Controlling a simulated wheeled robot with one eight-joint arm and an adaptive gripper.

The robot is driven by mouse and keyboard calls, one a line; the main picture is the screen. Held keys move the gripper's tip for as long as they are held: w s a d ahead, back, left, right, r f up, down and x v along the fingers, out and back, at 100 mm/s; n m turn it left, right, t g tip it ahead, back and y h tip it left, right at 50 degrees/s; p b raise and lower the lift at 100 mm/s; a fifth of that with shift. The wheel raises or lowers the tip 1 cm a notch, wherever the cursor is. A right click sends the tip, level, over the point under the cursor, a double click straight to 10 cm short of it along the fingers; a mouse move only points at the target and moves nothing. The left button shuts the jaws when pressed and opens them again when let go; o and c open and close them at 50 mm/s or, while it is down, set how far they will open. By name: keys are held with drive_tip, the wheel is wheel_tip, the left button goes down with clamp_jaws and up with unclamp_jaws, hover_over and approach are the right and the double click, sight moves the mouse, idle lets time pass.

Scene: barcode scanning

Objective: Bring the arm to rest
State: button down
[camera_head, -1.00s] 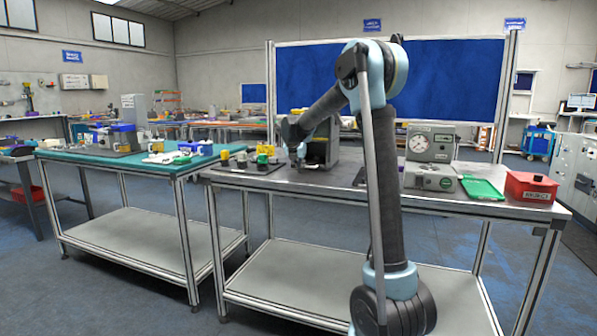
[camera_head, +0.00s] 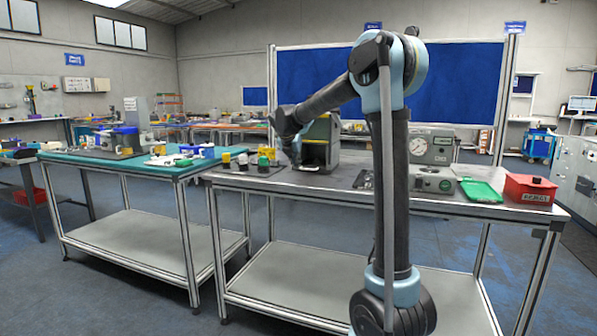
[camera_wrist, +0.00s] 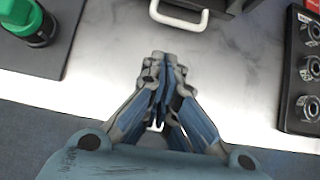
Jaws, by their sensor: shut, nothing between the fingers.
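My gripper (camera_wrist: 163,70) is shut and empty in the wrist view. It hangs above the bare metal tabletop, between a green-capped part (camera_wrist: 28,22) at the left and a dark block with several round sockets (camera_wrist: 308,70) at the right. In the head view my arm rises at the right of centre and bends over to the left. Its wrist end is above the steel workbench (camera_head: 330,186), in front of a dark machine with a yellow edge (camera_head: 322,143). The fingertips are too small to make out there.
On the bench stand yellow, green and white capped parts (camera_head: 263,160) at the left. A gauge unit (camera_head: 431,146), a green tray (camera_head: 480,190) and a red bin (camera_head: 529,188) are at the right. A green-topped table (camera_head: 75,158) stands to the left.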

drive_tip(key=v, duration=0.4)
drive_tip(key=s+d+f+m+g, duration=0.2)
drive_tip(key=s+d+f+m, duration=0.2)
drive_tip(key=s+d+m, duration=0.65)
drive_tip(key=s+d+f+m+g, duration=0.1)
drive_tip(key=s+d+f+m, duration=0.5)
drive_tip(key=s, duration=0.8)
drive_tip(key=s+d+f+m+g+y, duration=0.1)
drive_tip(key=s+d+f+m, duration=0.1)
drive_tip(key=s+f+m, duration=0.5)
drive_tip(key=s+d+f+m+g+y, duration=0.1)
drive_tip(key=s+d+f+m, duration=0.2)
drive_tip(key=s+f+m, duration=0.5)
drive_tip(key=s, duration=0.9)
drive_tip(key=shift+f+y, duration=0.3)
drive_tip(key=shift+f, duration=0.05)
drive_tip(key=shift+m, duration=0.25)
drive_tip(key=shift+w+f, duration=0.2)
drive_tip(key=shift+w, duration=0.25)
